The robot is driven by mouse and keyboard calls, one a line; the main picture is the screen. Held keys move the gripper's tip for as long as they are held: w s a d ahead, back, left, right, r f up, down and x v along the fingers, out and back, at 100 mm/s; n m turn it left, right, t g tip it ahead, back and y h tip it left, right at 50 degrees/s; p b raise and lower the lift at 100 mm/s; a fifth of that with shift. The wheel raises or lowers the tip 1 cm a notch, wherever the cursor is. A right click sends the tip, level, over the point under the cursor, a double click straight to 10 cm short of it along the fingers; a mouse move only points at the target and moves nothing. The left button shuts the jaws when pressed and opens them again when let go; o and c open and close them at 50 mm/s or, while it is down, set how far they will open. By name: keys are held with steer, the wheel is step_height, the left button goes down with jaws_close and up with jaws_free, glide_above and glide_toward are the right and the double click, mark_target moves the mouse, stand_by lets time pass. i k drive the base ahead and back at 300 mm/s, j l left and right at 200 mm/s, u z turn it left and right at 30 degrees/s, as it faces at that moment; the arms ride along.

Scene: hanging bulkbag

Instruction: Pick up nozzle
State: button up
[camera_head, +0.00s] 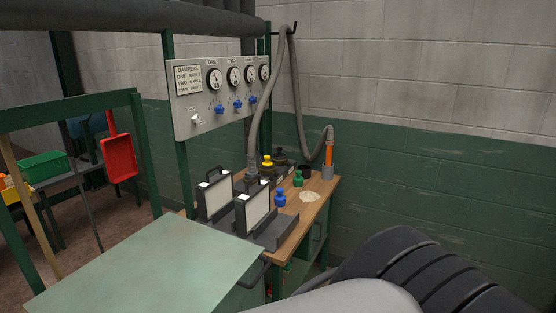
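The nozzle (329,152) appears as a narrow orange piece at the end of a grey hose (296,85). It stands upright with its lower end in a grey cup-like holder (327,173) at the far right corner of the wooden bench (316,205). The hose loops up over a hook above the bench and comes down to the nozzle's top. The nozzle's lower tip is hidden in the holder. My gripper is not in view.
Two framed pale panels (252,208) stand on the bench, with blue (280,197), green (298,179) and yellow (267,161) knobbed pieces nearby. A gauge panel (222,97) hangs above. A green tabletop (150,268) is in front. Large dark ribbed and grey rounded shapes block the lower right.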

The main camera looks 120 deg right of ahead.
mark_target(329, 144)
steer(key=z, duration=4.1)
steer(key=i+l+z, duration=0.1)
steer(key=z, duration=0.2)
steer(key=i+l+z, duration=0.1)
steer(key=i+l, duration=0.4)
steer(key=i+l+z, duration=0.1)
steer(key=i+l, duration=0.35)
steer(key=i, duration=0.15)
steer(key=i+l+z, duration=0.1)
steer(key=i+l, duration=0.3)
steer(key=i, duration=0.2)
steer(key=i+j+u, duration=0.25)
steer(key=u, duration=0.15)
steer(key=i+u, duration=0.85)
steer(key=i+l+u, duration=0.2)
steer(key=i+u, duration=0.25)
